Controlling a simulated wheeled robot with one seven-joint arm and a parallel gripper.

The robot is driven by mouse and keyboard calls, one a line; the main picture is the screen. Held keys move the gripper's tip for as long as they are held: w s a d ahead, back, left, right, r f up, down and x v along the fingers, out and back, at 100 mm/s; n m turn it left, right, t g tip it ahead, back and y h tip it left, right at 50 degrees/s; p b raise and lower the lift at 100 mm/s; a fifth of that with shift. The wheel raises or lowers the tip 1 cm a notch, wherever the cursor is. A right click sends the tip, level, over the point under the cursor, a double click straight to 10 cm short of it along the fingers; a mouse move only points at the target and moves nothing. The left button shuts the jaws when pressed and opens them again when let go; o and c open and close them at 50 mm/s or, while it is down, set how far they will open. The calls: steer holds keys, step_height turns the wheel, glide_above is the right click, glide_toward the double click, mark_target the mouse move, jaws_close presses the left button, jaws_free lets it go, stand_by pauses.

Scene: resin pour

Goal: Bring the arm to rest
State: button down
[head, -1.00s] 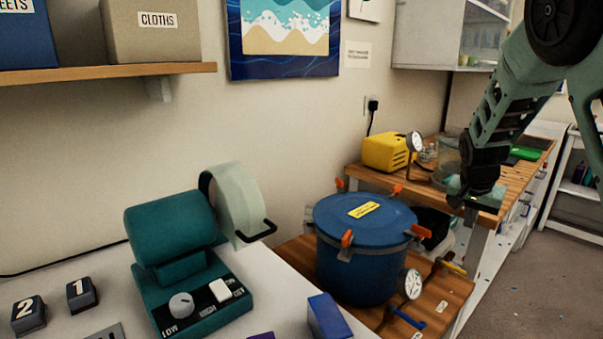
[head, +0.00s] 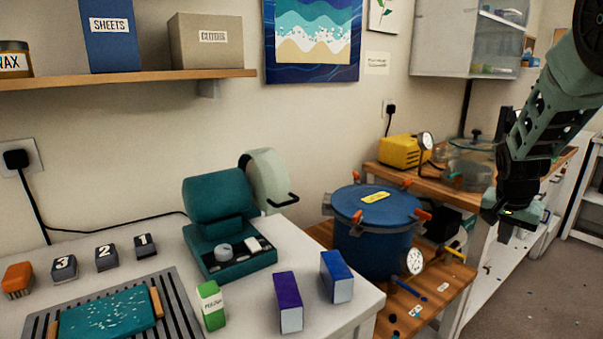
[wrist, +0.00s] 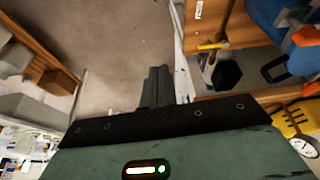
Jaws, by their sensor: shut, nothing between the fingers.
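My gripper (head: 505,234) hangs at the end of my arm at the right of the head view, pointing down. It is to the right of the blue pressure pot and apart from it. In the wrist view my gripper's fingers (wrist: 157,88) are together with nothing between them, over the bare floor. My arm comes down from the top right corner of the head view.
A blue pot (head: 372,250) with orange clamps stands on a low wooden bench (head: 440,292). A yellow pump (head: 400,150) is on the wooden counter behind. A white table (head: 345,312) holds a teal machine (head: 215,206). Grey floor (head: 540,290) at right is clear.

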steer(key=s+a+r+n+y+p, duration=0.15)
steer(key=s+a+n, duration=0.3)
steer(key=a, duration=0.85)
steer(key=s+a+r+n+y+p, duration=0.15)
steer(key=s+a+n, duration=0.35)
steer(key=a, duration=0.8)
steer(key=s+a+r+n+g, duration=0.1)
steer(key=s+a+n, duration=0.3)
steer(key=s, duration=0.7)
steer(key=s+a+r+n+g+p, duration=0.1)
steer(key=s+a+n, duration=0.4)
steer(key=s, duration=0.6)
steer(key=shift+a+r+y+p, duration=0.35)
steer(key=shift+a+r, duration=0.35)
steer(key=shift+a, duration=0.25)
